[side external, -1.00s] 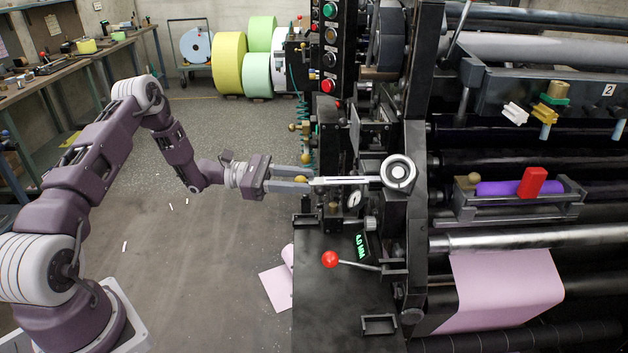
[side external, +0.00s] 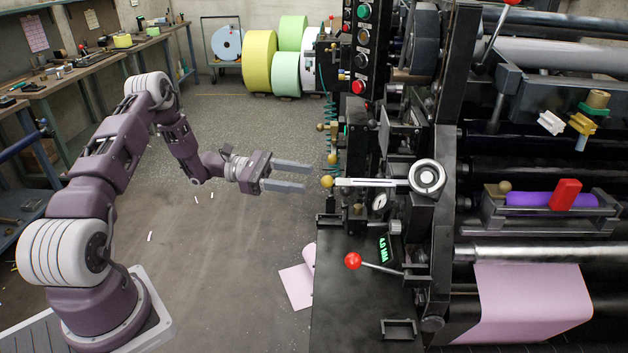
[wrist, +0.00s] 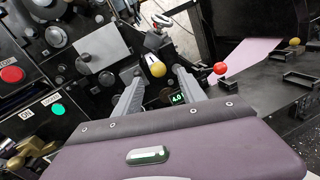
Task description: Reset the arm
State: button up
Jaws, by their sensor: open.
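My gripper (side external: 305,176) is open and empty, its two grey fingers pointing right toward the black machine (side external: 375,290). Just right of the fingertips is a brass ball knob (side external: 327,182) on the end of a flat silver lever, which runs to a round white hub (side external: 427,177). The knob is clear of the fingers. In the wrist view both fingers reach forward, spread apart, and the yellow knob (wrist: 158,69) shows between and beyond their tips.
A red ball lever (side external: 353,261) and a green "4.0 MM" display (side external: 384,248) sit lower on the machine. Coloured rolls (side external: 275,55) stand at the back. A workbench (side external: 90,65) lines the left. The floor (side external: 235,215) left of the machine is mostly open.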

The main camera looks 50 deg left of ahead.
jog(key=shift+a, duration=0.1)
jog(key=s+d+r+m+g+y, duration=0.5)
jog(key=s+d+r+m+g, duration=0.65)
jog(key=d, duration=0.35)
jog(key=s+r+m+t+y, duration=0.3)
jog(key=s+m+y, duration=0.2)
jog(key=s, duration=0.4)
jog(key=s+r+m+t+y, duration=0.3)
jog(key=s+m+t+y, duration=0.1)
jog(key=s, duration=0.5)
jog(key=shift+s+a+r+m+y, duration=0.15)
jog(key=shift+s+a+m+y, duration=0.25)
jog(key=shift+m, duration=0.65)
jog(key=shift+w+d, duration=0.1)
jog(key=shift+w, duration=0.1)
